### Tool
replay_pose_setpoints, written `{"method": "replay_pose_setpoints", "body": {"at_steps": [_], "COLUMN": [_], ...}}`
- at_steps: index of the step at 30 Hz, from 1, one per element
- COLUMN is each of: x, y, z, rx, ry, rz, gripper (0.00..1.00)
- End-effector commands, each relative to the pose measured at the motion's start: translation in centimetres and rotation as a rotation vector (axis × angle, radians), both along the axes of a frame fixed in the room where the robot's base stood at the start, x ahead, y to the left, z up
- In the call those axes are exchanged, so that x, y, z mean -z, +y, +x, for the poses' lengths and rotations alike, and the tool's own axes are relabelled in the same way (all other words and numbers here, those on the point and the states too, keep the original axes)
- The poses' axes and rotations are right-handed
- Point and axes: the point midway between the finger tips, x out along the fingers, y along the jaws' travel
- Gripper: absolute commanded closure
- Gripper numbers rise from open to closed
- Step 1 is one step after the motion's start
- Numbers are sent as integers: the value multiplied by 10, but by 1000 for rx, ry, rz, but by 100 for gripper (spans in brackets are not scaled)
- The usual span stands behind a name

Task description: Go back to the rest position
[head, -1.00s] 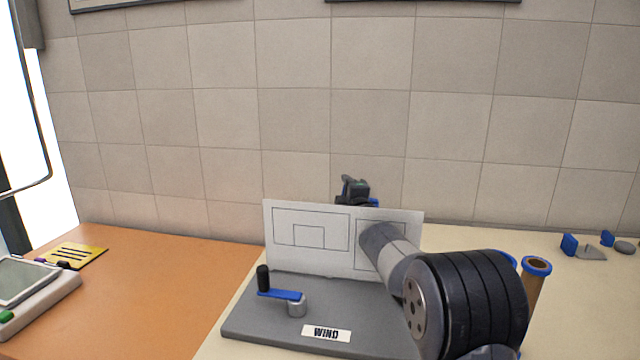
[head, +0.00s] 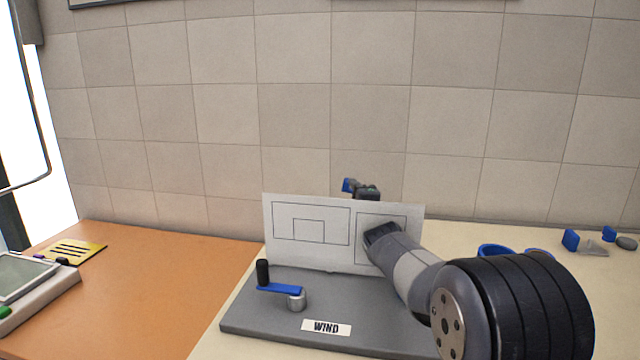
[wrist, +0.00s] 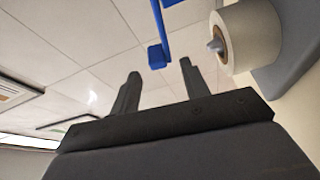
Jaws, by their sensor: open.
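My gripper (wrist: 160,88) shows in the wrist view with its two dark fingers apart and nothing between them. It is tilted so that the ceiling fills much of that view. In the head view my arm reaches from the lower right across the front of a white upright panel (head: 305,235). Beyond the fingertips in the wrist view are a blue bar with a block end (wrist: 157,56) and a white roll (wrist: 252,38) on a grey holder, both apart from the fingers.
A grey base labelled WIND (head: 280,325) carries a blue crank with a black knob (head: 263,272). Blue rims (head: 493,249) show behind my arm. Small blue and grey pieces (head: 571,240) lie at right. A yellow slotted card (head: 75,250) and a device (head: 35,290) are at left. Orange counter between is clear.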

Motion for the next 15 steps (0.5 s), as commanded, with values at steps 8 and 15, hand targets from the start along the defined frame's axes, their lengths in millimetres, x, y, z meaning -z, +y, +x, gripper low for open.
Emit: {"method": "replay_pose_setpoints", "body": {"at_steps": [8,15], "x": [-3,-6], "y": [9,13], "z": [42,68], "rx": [0,0], "ry": [1,-2], "rz": [-1,17], "gripper": [56,56]}}
